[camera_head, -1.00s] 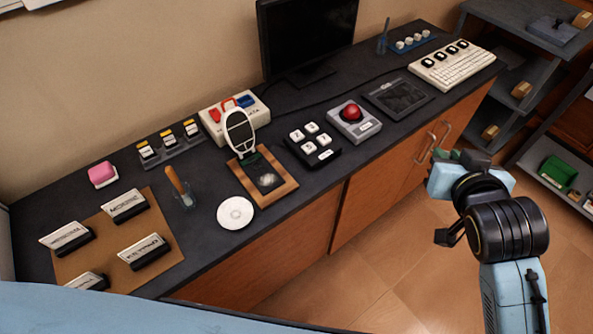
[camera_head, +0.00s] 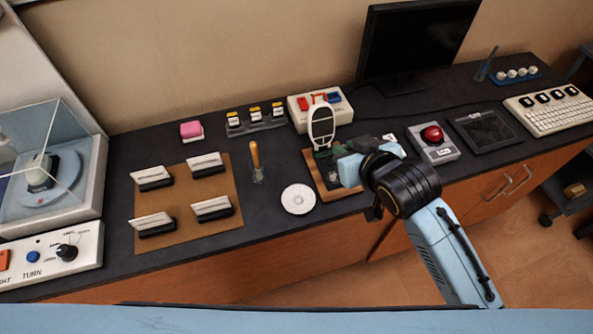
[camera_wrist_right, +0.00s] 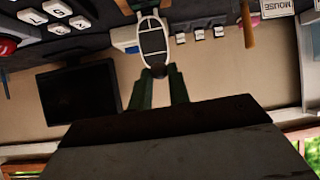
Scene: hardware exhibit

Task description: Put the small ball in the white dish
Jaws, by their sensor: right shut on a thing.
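The white dish (camera_head: 298,199), a small round plate, lies near the front edge of the dark counter and looks empty. My right gripper (camera_head: 329,156) is over the wooden tray, right of and behind the dish. In the right wrist view, its green fingers (camera_wrist_right: 160,76) are closed on a small dark grey thing (camera_wrist_right: 158,70), apparently the small ball, mostly hidden between the fingertips. My left gripper is out of view.
A white upright oval panel (camera_head: 321,124) stands at the back of the wooden tray (camera_head: 328,190), close to my right gripper. A tool in a clear cup (camera_head: 255,160) stands left of the dish. A brown board (camera_head: 190,192) with label stands lies further left.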

